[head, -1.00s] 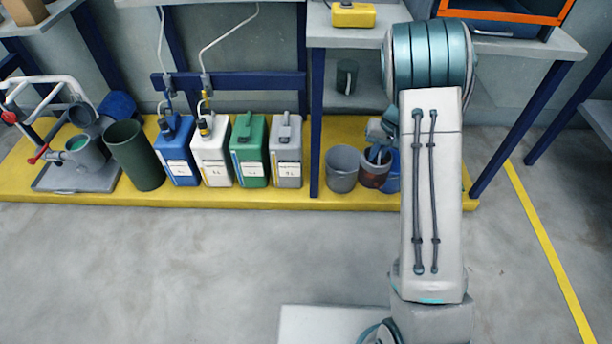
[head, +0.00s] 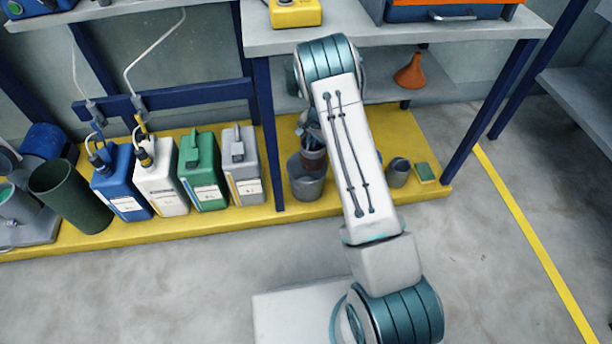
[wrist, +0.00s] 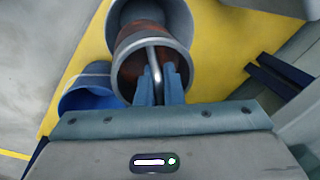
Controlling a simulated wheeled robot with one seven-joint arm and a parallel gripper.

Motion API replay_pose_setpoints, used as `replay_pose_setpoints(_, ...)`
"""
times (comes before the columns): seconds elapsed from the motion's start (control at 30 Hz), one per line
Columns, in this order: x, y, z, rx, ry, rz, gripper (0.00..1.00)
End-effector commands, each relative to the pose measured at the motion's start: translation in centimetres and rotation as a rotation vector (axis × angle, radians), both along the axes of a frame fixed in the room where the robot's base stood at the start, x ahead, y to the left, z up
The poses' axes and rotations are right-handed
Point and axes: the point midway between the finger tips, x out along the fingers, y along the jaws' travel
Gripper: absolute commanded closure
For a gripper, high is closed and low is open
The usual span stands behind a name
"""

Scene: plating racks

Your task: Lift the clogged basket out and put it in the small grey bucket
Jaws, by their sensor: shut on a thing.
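The clogged basket (head: 314,161) is a brown cylinder with a grey rim and a metal bail handle. In the wrist view, the basket (wrist: 146,65) hangs below my gripper (wrist: 158,75), whose blue fingers are shut on the handle. The small grey bucket (head: 306,188) stands upright on the yellow platform. The basket overlaps the bucket's mouth in the head view, and the bucket (wrist: 180,15) shows just beyond it in the wrist view. I cannot tell whether the basket's bottom is inside the bucket. My gripper (head: 308,135) is partly hidden by my arm in the head view.
Blue, white, green and grey canisters (head: 243,165) stand left of the bucket, beyond a dark blue table leg (head: 268,135). A blue container (wrist: 88,97) is beside the basket in the wrist view. A small grey cup (head: 398,173) and green pad (head: 426,172) lie to the right.

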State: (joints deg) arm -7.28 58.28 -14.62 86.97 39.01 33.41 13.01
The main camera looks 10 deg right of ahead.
Motion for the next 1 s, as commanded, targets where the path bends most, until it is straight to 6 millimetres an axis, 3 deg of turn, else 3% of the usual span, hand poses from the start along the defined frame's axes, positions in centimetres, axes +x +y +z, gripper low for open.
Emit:
replay_pose_setpoints(0.43, 0.0, 0.0, -5.0, -0.001, 0.0, 0.004, 1.0)
replay_pose_setpoints(0.8, 0.0, -0.1, -5.5, -0.001, 0.0, 0.003, 1.0)
replay_pose_setpoints(0.9, 0.0, -0.1, -5.5, -0.001, 0.0, 0.004, 0.68)
replay_pose_setpoints(1.0, 0.0, -0.1, -5.5, -0.001, 0.0, 0.004, 0.67)
